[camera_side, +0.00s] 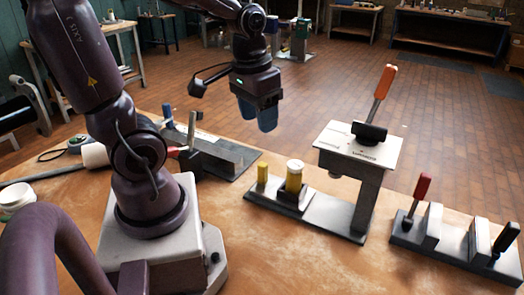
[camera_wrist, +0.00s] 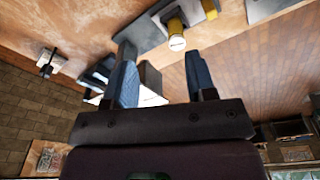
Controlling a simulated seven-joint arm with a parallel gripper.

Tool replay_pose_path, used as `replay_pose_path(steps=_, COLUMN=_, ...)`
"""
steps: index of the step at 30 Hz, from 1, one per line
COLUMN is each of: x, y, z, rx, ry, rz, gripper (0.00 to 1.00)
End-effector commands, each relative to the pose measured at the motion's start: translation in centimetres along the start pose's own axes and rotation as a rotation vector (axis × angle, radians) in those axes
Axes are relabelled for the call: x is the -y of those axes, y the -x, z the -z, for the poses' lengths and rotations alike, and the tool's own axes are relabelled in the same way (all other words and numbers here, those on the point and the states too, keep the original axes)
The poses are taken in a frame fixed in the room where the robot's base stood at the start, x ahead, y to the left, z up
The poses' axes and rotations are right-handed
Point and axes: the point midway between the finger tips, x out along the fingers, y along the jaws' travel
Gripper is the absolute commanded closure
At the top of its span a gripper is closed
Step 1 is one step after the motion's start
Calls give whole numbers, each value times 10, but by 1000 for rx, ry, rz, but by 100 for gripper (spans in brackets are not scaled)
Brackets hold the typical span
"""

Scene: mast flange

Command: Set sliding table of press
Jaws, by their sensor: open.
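The press (camera_side: 359,151) stands right of centre in the side view, with a white top plate and a raised orange-handled lever (camera_side: 384,83). Its grey base (camera_side: 329,212) runs to the left. A small dark block, seemingly the sliding table (camera_side: 290,201), sits on that base, carrying a yellow cylinder with a pale top (camera_side: 295,174). A thinner yellow post (camera_side: 262,174) stands at the base's left end. My gripper (camera_side: 258,118) is open and empty, with blue fingers, above and behind the post. The wrist view shows both fingers apart (camera_wrist: 162,82) and the yellow cylinder (camera_wrist: 177,38) beyond them.
A fixture with red and black handles (camera_side: 450,242) stands at the right. A dark fixture (camera_side: 215,155) lies left of the press base, below my gripper. A white roll (camera_side: 95,155) and white cup (camera_side: 17,202) are at the far left. Bare wood (camera_side: 300,265) lies in front.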

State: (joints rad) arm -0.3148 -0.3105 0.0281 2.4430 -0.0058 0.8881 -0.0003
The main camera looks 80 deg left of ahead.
Motion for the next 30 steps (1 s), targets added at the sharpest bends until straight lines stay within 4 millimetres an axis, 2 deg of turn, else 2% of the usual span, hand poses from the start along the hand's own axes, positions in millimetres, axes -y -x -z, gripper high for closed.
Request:
replay_pose_path(steps=3, x=26, y=-34, z=15, rx=108, ry=127, rz=4, gripper=49)
replay_pose_path(steps=9, x=71, y=-91, z=36, rx=194, ry=317, rz=13, gripper=49)
replay_pose_path(steps=12, x=89, y=-112, z=43, rx=202, ry=382, rz=22, gripper=49)
replay_pose_path(steps=15, x=100, y=-126, z=52, rx=184, ry=422, rz=31, gripper=49)
replay_pose_path(steps=18, x=106, y=-127, z=67, rx=123, ry=439, rz=40, gripper=49)
replay_pose_path(steps=23, x=106, y=-142, z=65, rx=119, ry=441, rz=40, gripper=49)
replay_pose_path(steps=30, x=106, y=-190, z=58, rx=124, ry=442, rz=39, gripper=49)
